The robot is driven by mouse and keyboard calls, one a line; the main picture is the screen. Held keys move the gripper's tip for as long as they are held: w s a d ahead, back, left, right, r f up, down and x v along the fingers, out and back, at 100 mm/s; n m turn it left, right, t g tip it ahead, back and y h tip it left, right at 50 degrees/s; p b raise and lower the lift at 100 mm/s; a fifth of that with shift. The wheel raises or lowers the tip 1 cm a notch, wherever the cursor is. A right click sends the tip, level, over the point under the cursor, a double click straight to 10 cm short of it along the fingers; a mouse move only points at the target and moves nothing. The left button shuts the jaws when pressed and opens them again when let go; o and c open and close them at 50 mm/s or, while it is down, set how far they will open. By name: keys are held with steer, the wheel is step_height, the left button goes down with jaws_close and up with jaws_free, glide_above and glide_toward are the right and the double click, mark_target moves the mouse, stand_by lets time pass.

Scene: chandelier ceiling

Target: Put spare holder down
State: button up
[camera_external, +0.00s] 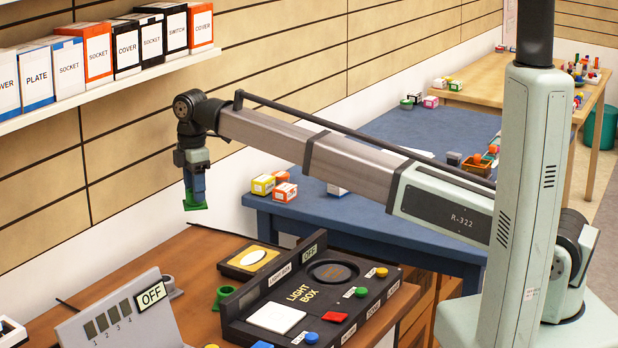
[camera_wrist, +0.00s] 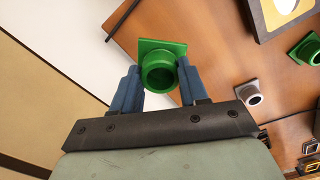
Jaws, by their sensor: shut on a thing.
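My gripper (camera_external: 193,187) is raised in the air near the back wall, pointing down, well above the wooden table. It is shut on a green holder (camera_external: 195,204), a square plate with a round cup. In the wrist view the held green holder (camera_wrist: 148,44) sits between the two blue fingers (camera_wrist: 158,75), and its round opening shows. The task's spare holder is not marked by any label that I can see. Nothing is under the held holder in contact with it.
A second green holder (camera_external: 224,298) stands on the wooden table (camera_external: 205,262) beside the black light box (camera_external: 335,290). A grey holder (camera_external: 170,289) stands further left, near the grey numbered switch panel (camera_external: 110,318). A shelf of boxes (camera_external: 110,90) hangs at upper left.

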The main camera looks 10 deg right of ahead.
steer(key=shift+f, duration=4.65)
steer(key=shift+f, duration=0.15)
steer(key=o, duration=1)
steer(key=shift+o, duration=0.2)
step_height(320, 180, up, 12)
steer(key=shift+r, duration=0.15)
